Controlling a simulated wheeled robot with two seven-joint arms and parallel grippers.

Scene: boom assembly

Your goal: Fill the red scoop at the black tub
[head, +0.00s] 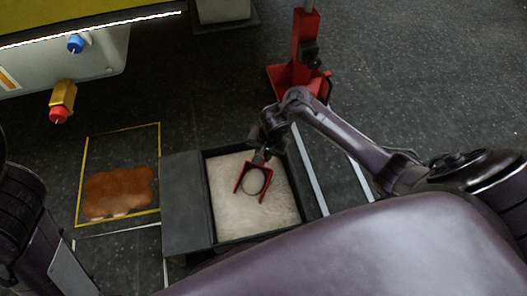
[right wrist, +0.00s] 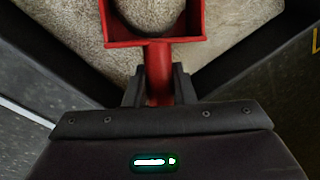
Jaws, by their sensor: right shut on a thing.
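The black tub (head: 215,232) stands on the floor in the middle of the head view, filled with pale granular material (head: 271,212). The red scoop (head: 240,177) is over the tub, with pale material visible inside its frame. My right gripper (head: 261,156) is shut on the scoop's handle. In the right wrist view the red handle (right wrist: 158,75) sits between the fingers of the right gripper (right wrist: 159,92). The scoop's front end is cut off there. I cannot tell how deep the scoop sits. My left arm shows at the left edge, but its gripper is out of view.
A brown spill (head: 119,190) lies inside a yellow floor outline left of the tub. A dark flat panel (head: 186,203) adjoins the tub's left side. A red stand (head: 300,50) is behind it. A machine with blue and red-tipped fittings (head: 62,102) is at upper left.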

